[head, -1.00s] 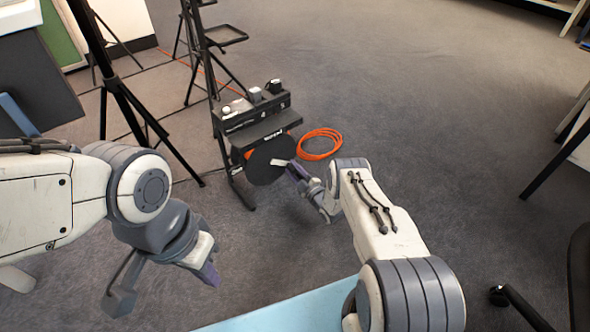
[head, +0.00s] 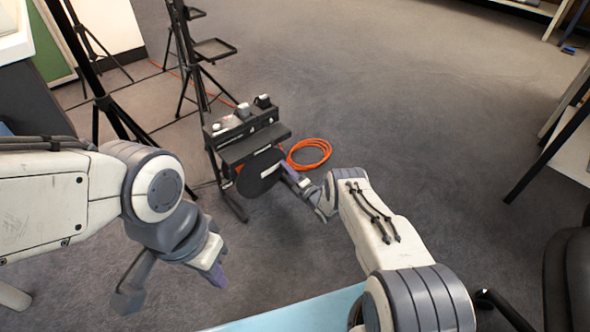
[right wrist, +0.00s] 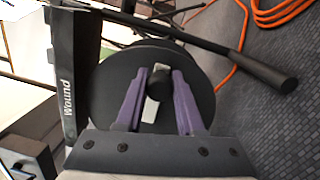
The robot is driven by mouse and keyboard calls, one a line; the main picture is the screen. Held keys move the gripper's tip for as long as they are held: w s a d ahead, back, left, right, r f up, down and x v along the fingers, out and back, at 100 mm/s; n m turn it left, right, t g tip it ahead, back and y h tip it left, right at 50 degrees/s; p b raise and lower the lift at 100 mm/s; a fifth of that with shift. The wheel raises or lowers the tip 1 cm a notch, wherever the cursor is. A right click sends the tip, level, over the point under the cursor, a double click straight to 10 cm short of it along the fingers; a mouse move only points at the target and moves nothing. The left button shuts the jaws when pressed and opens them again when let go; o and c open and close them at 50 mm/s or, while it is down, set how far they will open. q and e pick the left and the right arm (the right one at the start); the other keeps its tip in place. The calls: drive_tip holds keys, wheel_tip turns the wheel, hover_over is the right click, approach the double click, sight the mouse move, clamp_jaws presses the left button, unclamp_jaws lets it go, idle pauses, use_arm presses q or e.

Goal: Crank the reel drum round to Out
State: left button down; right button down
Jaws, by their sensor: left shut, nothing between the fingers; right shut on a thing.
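The reel drum (head: 253,180) is a dark disc on the front of a black stand, with a short white strip (head: 269,171) on its face. In the right wrist view the drum (right wrist: 110,92) fills the middle, and a panel beside it reads "Wound" (right wrist: 68,85). My right gripper (head: 286,171) is at the drum's right side. In the right wrist view its purple fingers (right wrist: 160,82) are shut on a black crank knob (right wrist: 158,80); the white strip shows behind the knob. I cannot see an "Out" mark. My left gripper (head: 219,279) is shut and empty, low over the floor.
An orange cable coil (head: 323,146) lies on the floor right of the stand. Small items sit on the stand's top shelf (head: 245,128). Black tripod legs (head: 113,112) stand to the left. A pale blue surface (head: 300,309) is at the bottom.

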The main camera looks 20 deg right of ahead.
sight(277, 157)
drive_tip(key=r+n, duration=0.1)
drive_tip(key=n+p, duration=0.1)
drive_tip(key=r+n+p, duration=0.1)
drive_tip(key=shift+s+a+r+n+y, duration=0.1)
drive_tip(key=shift+a+r+n+y, duration=0.2)
drive_tip(key=shift+n, duration=0.1)
drive_tip(key=shift+s+a+r+n+p, duration=0.1)
drive_tip(key=shift+a+r+n+p, duration=0.15)
drive_tip(key=shift+n+p, duration=0.25)
drive_tip(key=shift+s+a+r+n+p, duration=0.1)
drive_tip(key=shift+r+n+p, duration=0.2)
drive_tip(key=shift+n, duration=0.4)
drive_tip(key=c, duration=0.5)
unclamp_jaws()
drive_tip(key=shift+w+a, duration=0.1)
drive_tip(key=shift+c, duration=0.2)
drive_tip(key=shift+d, duration=0.2)
drive_tip(key=shift+s+d, duration=0.1)
drive_tip(key=shift+s, duration=0.1)
drive_tip(key=p+v, duration=0.5)
drive_tip(key=v, duration=0.5)
